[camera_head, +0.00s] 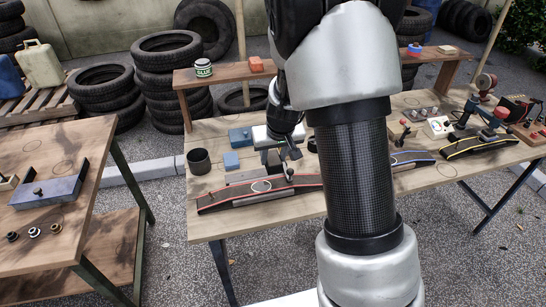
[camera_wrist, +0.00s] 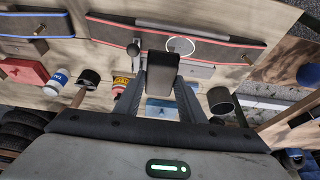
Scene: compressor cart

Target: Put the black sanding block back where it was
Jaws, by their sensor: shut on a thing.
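The black sanding block (camera_wrist: 161,66) is between my two fingers in the wrist view, held over the workbench near a red-edged curved board (camera_wrist: 222,38). My gripper (camera_wrist: 160,82) is shut on it. In the head view my gripper (camera_head: 284,154) hangs just above the middle of the bench, behind the red-edged board (camera_head: 225,197); the block is hard to make out there, small and dark against the fingers. The board bears a white oval outline (camera_head: 262,186). I cannot tell whether the block touches anything below.
A dark cup (camera_head: 199,161), blue blocks (camera_head: 240,137) and a grey block (camera_head: 246,174) stand left of my gripper. A raised shelf (camera_head: 222,76) is behind. Blue-edged (camera_head: 411,159) and yellow-edged (camera_head: 480,146) boards lie to the right. A second table (camera_head: 60,215) is at left.

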